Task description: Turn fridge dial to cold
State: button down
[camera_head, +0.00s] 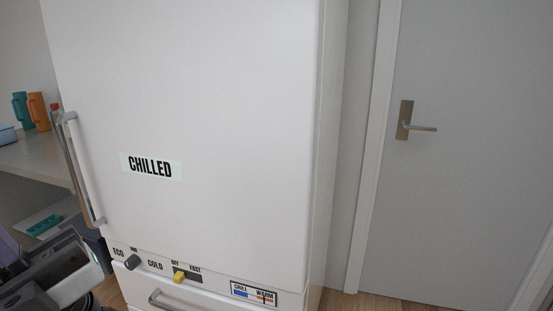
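The white fridge (220,90) fills the middle of the view, with a "CHILLED" label on its closed door. The dial (132,262) is a small dark grey knob on the strip below the door. "ECO" is printed to its left, "MID" above it and "COLD" to its right. I cannot tell which mark the knob points to. Grey and dark parts of my arm show at the lower left, left of the dial and apart from it. I cannot make out my gripper's fingers.
A yellow slider (180,277) marked "OFF" and "FAST" and a "CHILL"–"WARM" gauge (254,294) sit right of the dial. A drawer handle (171,303) is below, a long door handle (82,172) at left. A counter (35,160) with mugs stands left; a grey door (465,130) right.

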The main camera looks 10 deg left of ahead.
aim_at(133, 261)
jog(key=u, duration=1.35)
jog(key=i+j+z, duration=0.3)
jog(key=i+j, duration=0.2)
jog(key=j, duration=0.15)
